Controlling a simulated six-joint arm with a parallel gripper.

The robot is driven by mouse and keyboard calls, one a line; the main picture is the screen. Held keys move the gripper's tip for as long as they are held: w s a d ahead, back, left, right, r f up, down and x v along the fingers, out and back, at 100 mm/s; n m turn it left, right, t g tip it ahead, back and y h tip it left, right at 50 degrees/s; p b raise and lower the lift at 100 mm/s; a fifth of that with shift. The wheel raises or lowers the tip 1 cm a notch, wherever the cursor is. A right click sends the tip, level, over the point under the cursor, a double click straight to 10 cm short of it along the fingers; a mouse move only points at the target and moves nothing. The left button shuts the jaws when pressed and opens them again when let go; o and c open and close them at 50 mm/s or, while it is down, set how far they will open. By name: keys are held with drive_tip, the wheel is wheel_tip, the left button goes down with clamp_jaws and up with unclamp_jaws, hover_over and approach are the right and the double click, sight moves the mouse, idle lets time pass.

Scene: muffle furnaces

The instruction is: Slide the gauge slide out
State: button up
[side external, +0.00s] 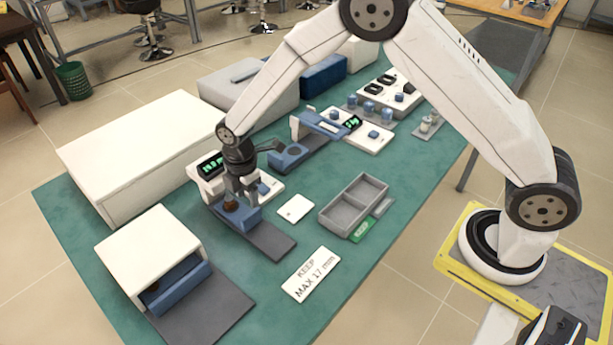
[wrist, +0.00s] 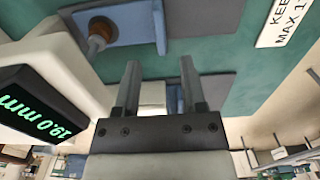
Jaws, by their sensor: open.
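The gauge (side external: 205,168) is a white unit with a green display; in the wrist view its dark display (wrist: 40,103) reads 19.0 mm. The blue gauge slide (side external: 245,219) sits at its front, with a brown round piece (side external: 230,205) on it, above a dark grey strip (side external: 272,241). In the wrist view the slide (wrist: 132,20) is at the top, with the brown piece (wrist: 101,30) to the left. My gripper (side external: 241,198) is open, pointing down over the slide; its fingertips (wrist: 158,62) are near the slide's blue end edge. I cannot tell whether they touch it.
A white square pad (side external: 295,208), a grey two-part tray (side external: 335,215) and a KEEP MAX 17 mm sign (side external: 311,275) lie nearby. A white furnace (side external: 148,242) with a blue drawer stands front left. Another blue-slide unit (side external: 290,155) is behind. Green mat around the sign is clear.

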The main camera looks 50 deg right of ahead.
sight(250, 213)
drive_tip(key=shift+f, duration=3.65)
clamp_jaws()
